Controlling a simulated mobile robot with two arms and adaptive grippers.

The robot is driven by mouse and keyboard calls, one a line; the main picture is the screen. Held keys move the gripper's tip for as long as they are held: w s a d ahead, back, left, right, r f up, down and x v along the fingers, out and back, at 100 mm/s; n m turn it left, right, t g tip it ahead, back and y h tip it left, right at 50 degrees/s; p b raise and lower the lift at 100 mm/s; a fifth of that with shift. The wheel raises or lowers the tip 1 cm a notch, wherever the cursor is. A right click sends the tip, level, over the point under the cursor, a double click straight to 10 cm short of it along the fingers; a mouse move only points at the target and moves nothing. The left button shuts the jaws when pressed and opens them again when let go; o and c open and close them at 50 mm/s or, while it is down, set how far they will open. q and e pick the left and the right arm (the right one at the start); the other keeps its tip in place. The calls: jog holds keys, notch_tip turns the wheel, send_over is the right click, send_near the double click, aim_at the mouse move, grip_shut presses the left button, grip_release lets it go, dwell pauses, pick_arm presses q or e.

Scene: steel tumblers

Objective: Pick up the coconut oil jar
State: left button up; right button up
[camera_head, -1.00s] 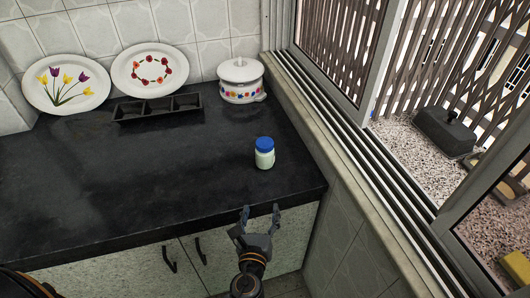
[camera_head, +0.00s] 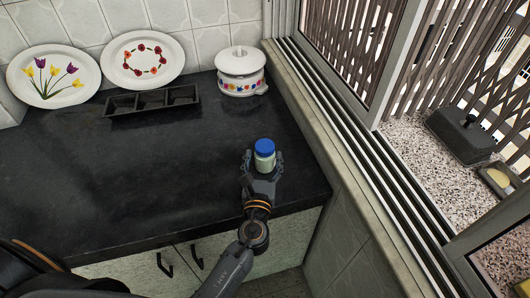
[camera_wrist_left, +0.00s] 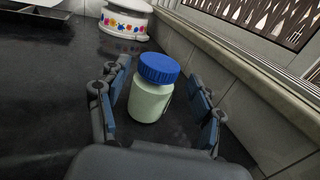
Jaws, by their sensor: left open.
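The coconut oil jar (camera_head: 264,160) is a small pale-green jar with a blue lid, standing upright on the black counter near its right front corner. It also shows in the left wrist view (camera_wrist_left: 150,100). My left gripper (camera_head: 262,164) is open, with its fingers on either side of the jar. In the left wrist view, gaps show between the jar and both blue finger pads (camera_wrist_left: 160,108). The lower part of the jar is partly hidden by the gripper in the head view. My right gripper is not in view.
A white floral pot (camera_head: 240,84) stands behind the jar near the wall. A black three-part tray (camera_head: 152,102) and two decorated plates (camera_head: 143,60) are at the back left. The window sill (camera_head: 318,130) is close on the right. The counter's middle is clear.

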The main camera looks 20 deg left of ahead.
aim_at(266, 140)
pick_arm(q)
jog(key=x, duration=0.2)
jog(key=shift+w, duration=0.25)
jog(key=shift+w+a, duration=0.2)
jog(key=shift+w, duration=0.4)
jog(key=x, duration=0.5)
jog(key=shift+f, duration=0.1)
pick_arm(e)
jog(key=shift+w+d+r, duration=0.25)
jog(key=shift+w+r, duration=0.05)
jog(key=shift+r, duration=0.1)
pick_arm(q)
jog(key=shift+s, duration=0.1)
jog(key=shift+c, duration=1.3)
jog(key=shift+d, duration=0.1)
grip_shut()
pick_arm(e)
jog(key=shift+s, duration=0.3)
